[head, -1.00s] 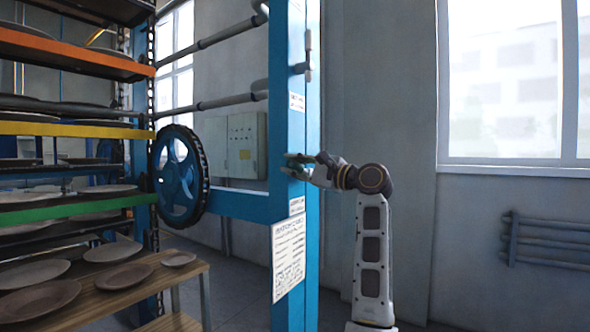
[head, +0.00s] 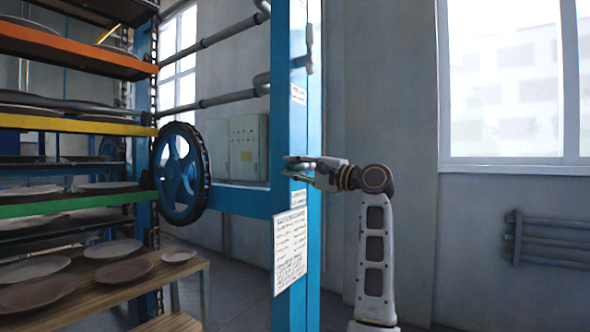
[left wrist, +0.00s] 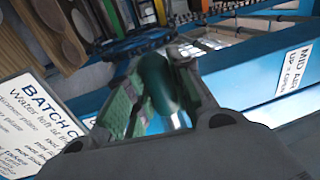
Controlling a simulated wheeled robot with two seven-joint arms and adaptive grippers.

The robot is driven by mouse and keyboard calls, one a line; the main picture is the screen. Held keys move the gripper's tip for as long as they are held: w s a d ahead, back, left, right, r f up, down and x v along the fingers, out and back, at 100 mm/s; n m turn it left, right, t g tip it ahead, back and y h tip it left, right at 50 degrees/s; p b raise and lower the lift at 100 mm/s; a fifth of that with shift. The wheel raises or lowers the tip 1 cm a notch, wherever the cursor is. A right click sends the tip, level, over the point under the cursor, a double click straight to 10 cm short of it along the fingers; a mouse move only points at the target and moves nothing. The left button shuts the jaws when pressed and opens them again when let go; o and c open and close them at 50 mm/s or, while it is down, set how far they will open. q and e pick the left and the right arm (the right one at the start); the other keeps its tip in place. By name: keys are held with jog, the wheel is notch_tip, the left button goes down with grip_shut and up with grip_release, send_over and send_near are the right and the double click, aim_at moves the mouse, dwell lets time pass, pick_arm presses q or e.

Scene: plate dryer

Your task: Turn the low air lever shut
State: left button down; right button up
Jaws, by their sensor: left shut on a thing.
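The blue post (head: 285,110) of the dryer frame stands mid-picture in the head view. My left gripper (head: 298,166) is at its right side, between two small white labels. In the left wrist view my left gripper (left wrist: 160,105) is shut on a dark green grip (left wrist: 153,80), which I take for the low air lever. Its fingers cover much of it, so the lever's exact angle is hard to tell. The "MID AIR" label (left wrist: 297,76) is to the right in that view. A grey mid lever (head: 308,48) stands upright higher on the post. My right gripper is out of view.
A blue handwheel (head: 180,174) and racks of plates (head: 70,205) are left of the post. A white batch card (head: 290,250) is on the post below my gripper. The wall pipes (head: 550,240) are at the far right, with free room before them.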

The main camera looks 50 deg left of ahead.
pick_arm(q)
jog(key=shift+f, duration=0.15)
jog(key=c, duration=1.2)
grip_release()
jog(key=shift+c, duration=0.2)
jog(key=shift+d, duration=0.15)
jog(key=v, duration=1.1)
jog(key=shift+d, duration=0.4)
jog(key=shift+w, duration=0.15)
